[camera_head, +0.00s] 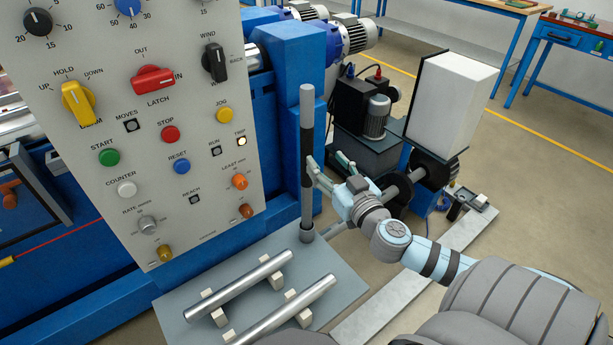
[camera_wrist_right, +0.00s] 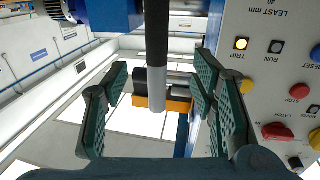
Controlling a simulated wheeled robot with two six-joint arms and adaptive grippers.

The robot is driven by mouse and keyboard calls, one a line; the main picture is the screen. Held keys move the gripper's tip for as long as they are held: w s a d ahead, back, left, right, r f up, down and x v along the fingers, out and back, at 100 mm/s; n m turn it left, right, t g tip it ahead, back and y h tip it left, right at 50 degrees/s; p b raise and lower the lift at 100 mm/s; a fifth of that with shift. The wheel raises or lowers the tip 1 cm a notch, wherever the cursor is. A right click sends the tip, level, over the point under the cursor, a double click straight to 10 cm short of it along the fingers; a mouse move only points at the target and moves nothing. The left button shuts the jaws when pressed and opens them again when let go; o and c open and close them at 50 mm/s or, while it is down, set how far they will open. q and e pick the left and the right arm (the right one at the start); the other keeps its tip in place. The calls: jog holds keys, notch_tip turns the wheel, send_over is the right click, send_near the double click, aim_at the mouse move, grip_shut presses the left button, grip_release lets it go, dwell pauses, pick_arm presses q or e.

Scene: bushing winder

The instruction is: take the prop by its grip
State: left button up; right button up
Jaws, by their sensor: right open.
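The prop (camera_head: 306,135) is an upright rod with a light grey top, a long black grip and a grey collar at its foot on a metal plate. In the head view my right gripper (camera_head: 327,165) is at the right of the prop, its fingers reaching toward the lower part of the black grip. In the right wrist view the prop (camera_wrist_right: 157,45) appears upside down, between the two green-padded fingers, with a visible gap on each side. The right gripper is open and holds nothing. My left gripper is out of view.
A control panel (camera_head: 205,125) with knobs and buttons stands close at the left, before the blue machine (camera_head: 290,50). Two metal bars (camera_head: 240,287) lie on small blocks on the plate (camera_head: 345,287). A motor unit (camera_head: 377,117) and white box (camera_head: 452,100) stand behind my right arm.

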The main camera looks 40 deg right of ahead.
aim_at(310, 143)
jog(key=x, duration=0.4)
jog(key=p+x, duration=0.1)
jog(key=x, duration=0.6)
jog(key=shift+w+d+f, duration=0.2)
jog(key=shift+d+f, duration=0.1)
jog(key=shift+w+f, duration=0.2)
jog(key=shift+w, duration=0.1)
jog(key=shift+r, duration=0.1)
grip_shut()
